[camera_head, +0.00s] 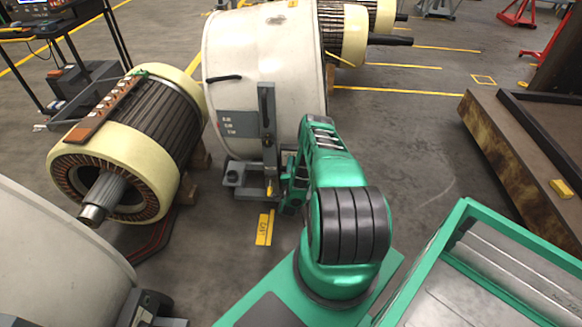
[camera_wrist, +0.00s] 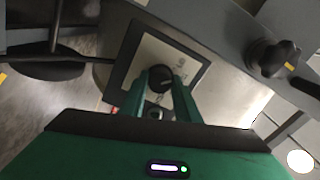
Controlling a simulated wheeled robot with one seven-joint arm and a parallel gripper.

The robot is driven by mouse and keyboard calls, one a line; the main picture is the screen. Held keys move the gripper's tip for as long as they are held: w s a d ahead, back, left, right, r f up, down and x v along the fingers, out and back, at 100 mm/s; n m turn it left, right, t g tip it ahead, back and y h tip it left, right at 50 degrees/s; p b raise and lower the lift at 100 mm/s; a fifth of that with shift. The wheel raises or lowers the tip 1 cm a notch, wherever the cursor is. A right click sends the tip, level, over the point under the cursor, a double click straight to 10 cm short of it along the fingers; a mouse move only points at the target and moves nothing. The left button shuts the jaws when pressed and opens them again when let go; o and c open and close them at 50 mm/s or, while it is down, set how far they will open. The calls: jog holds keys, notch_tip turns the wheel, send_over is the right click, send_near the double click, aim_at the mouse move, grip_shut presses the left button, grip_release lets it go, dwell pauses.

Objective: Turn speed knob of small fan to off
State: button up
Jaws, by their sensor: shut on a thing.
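The speed knob (camera_wrist: 160,76) is a round black knob with a light pointer mark, in the middle of the wrist view. It sits on a pale square plate (camera_wrist: 150,52) with a dark border, on a grey housing. My gripper (camera_wrist: 161,88) has its two green fingers shut on either side of the knob. The plate's markings are partly hidden by the fingers, and I cannot read the setting. In the head view my arm reaches down beside a large white drum (camera_head: 250,60); the knob and fingertips are hidden there, and I cannot make out the fan.
A dark lobed knob (camera_wrist: 280,60) is close at the right in the wrist view. In the head view, a cream-ended rotor (camera_head: 85,178) lies at left. A brown-topped platform (camera_head: 510,150) stands at right, with clear floor (camera_head: 415,140) between it and my arm.

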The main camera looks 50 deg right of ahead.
jog(key=shift+a+f+n, duration=0.15)
jog(key=shift+a+n, duration=0.05)
jog(key=shift+n, duration=1.4)
jog(key=o, duration=1)
jog(key=shift+o, duration=0.2)
jog(key=v, duration=1)
jog(key=shift+s+a, duration=0.2)
jog(key=shift+s, duration=0.05)
